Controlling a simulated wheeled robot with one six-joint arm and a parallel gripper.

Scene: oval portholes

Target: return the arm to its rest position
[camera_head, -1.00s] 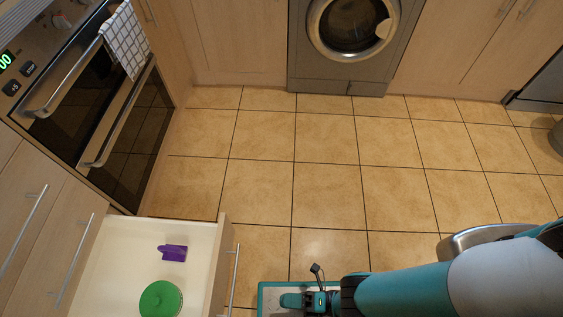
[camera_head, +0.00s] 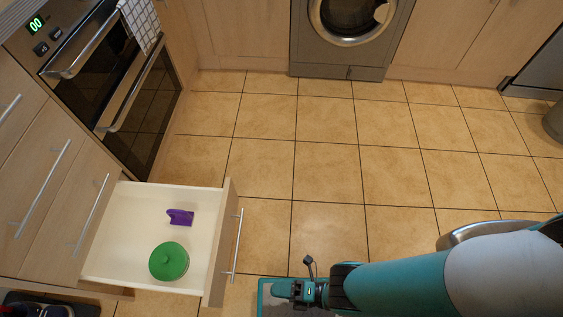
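My arm (camera_head: 400,282) reaches in from the right edge along the bottom of the view, teal and grey. It ends at a dark wrist near the bottom centre. My gripper (camera_head: 290,290) is low in the view, just right of the open drawer's front, above a teal-edged tray-like part. Its fingers are small and partly merged with the teal behind, so their opening cannot be made out. No object is clearly seen in it.
An open drawer (camera_head: 118,228) at lower left holds a purple item (camera_head: 180,217) and a round green lid-like object (camera_head: 169,262). An oven (camera_head: 130,100) with a checked towel (camera_head: 140,24) is at upper left. A washing machine (camera_head: 345,55) stands at the back. The tiled floor (camera_head: 330,170) between is clear.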

